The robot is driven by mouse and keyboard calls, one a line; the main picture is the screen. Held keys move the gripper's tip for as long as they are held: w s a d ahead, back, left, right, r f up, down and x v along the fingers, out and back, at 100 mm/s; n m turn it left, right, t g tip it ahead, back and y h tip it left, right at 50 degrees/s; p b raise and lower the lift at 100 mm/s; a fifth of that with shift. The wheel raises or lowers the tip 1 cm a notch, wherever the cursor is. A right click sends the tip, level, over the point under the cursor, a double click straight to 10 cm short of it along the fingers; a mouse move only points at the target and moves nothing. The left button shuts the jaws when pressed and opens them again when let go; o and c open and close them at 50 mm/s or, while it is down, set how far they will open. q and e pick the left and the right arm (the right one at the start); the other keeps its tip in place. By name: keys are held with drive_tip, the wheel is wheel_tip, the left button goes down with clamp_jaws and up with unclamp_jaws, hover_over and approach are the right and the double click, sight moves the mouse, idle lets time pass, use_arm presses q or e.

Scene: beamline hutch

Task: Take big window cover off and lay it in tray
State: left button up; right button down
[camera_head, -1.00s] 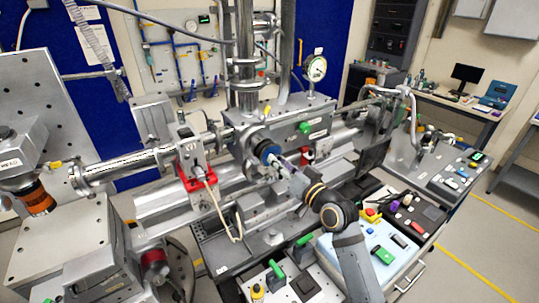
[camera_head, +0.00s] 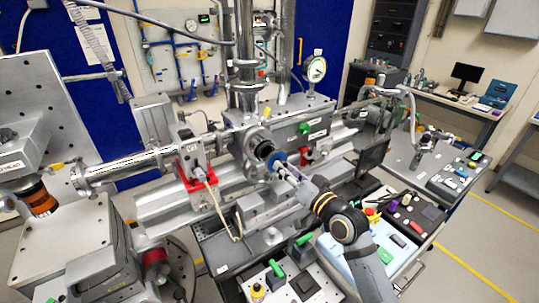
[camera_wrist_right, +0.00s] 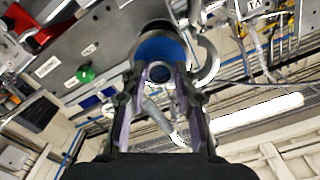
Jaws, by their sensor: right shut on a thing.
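The big window cover (camera_head: 278,160) is a round blue cap. My right gripper (camera_head: 290,171) is shut on it and holds it just off the round window flange (camera_head: 260,143), whose dark opening now shows. In the right wrist view the blue cover (camera_wrist_right: 160,48) is between the tips of my right gripper (camera_wrist_right: 160,76). A light blue tray-like surface (camera_head: 342,262) lies below and right, partly hidden by my right arm; I cannot tell for sure that it is the tray. My left gripper is not in view.
A steel chamber with a green knob (camera_head: 304,128) and a gauge (camera_head: 316,69) stands behind the flange. A red bracket (camera_head: 198,180) is to the left. Green-handled parts (camera_head: 303,239) stand in front. A black panel (camera_head: 420,209) with small items lies at right.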

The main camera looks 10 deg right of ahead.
drive_tip(key=shift+p+v, duration=0.6)
drive_tip(key=shift+v, duration=0.75)
drive_tip(key=shift+w, duration=0.1)
